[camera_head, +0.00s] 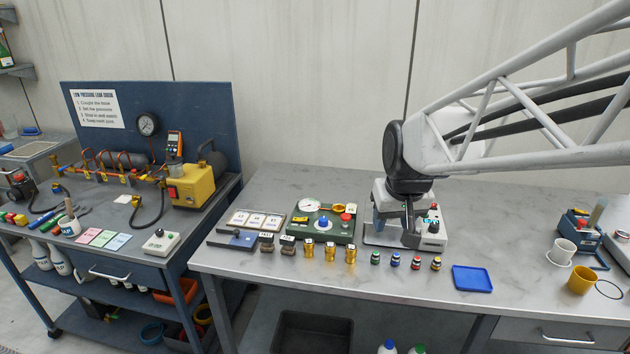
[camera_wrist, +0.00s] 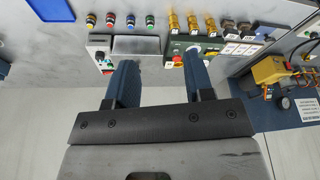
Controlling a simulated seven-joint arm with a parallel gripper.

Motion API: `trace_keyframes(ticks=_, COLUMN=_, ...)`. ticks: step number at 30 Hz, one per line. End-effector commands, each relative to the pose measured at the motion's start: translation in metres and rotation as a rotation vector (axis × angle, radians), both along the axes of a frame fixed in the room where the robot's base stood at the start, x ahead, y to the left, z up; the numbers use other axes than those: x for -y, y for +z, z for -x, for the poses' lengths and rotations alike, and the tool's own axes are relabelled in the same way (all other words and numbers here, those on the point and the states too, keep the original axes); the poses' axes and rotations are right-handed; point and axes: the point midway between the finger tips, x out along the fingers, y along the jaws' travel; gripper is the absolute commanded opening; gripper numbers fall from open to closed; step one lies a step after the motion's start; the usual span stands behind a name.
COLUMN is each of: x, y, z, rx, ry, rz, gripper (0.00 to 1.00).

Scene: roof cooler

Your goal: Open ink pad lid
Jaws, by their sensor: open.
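A flat dark blue box, which looks like the ink pad (camera_head: 232,241), lies near the front left of the right-hand bench. A small dark knob shows on its top, and its lid appears closed. It also shows small at the upper right of the wrist view (camera_wrist: 268,31). My gripper (camera_head: 396,232) is well to the right of it, low over a grey device with a display. In the wrist view my gripper (camera_wrist: 160,62) has its two blue fingers wide apart with nothing held between them.
Two dark stamps (camera_head: 288,246) stand right of the ink pad, then several brass fittings (camera_head: 330,252) and small coloured-top pieces (camera_head: 416,262). Behind lie a card tray (camera_head: 252,220) and a green gauge panel (camera_head: 335,235). A blue tray (camera_head: 473,278) lies at right.

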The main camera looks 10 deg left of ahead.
Motion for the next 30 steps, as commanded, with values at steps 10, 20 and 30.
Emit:
trace_keyframes(ticks=10, x=-0.087, y=-0.021, z=-0.066, rx=0.02, ry=0.121, rz=-0.01, gripper=0.48)
trace_keyframes(ticks=20, x=-0.181, y=-0.052, z=-0.116, rx=0.041, ry=0.234, rz=-0.02, gripper=0.48)
trace_keyframes(ticks=30, x=-0.287, y=-0.098, z=-0.149, rx=0.061, ry=0.348, rz=-0.03, gripper=0.48)
